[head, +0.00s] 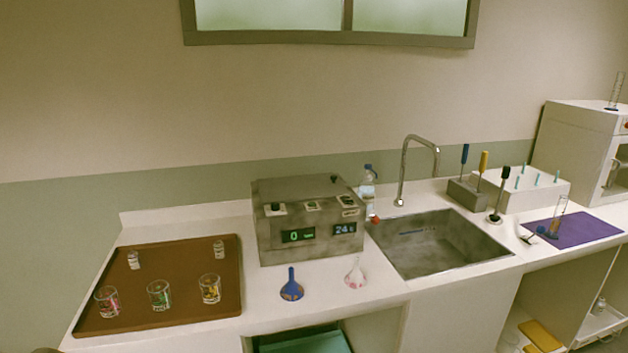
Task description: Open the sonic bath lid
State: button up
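The sonic bath (277,245) is a grey metallic box on the counter, left of the sink. Its front has two lit displays, a green one on the left and a blue one on the right, with small controls above them. Its lid (295,187) is a dark flat panel on top and looks closed. A small dark knob (335,179) shows at the top right of the box. My gripper is not in view.
A brown tray (190,262) with several small glasses lies left of the bath. A blue funnel (291,287) and a pale funnel (355,275) stand in front of it. A bottle (367,188) stands behind right, near the sink (440,245) and tall faucet (403,165).

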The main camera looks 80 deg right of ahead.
aim_at(300, 187)
jog(key=u, duration=0.3)
jog(key=k, duration=1.45)
jog(key=z, duration=2)
jog(key=i, duration=0.35)
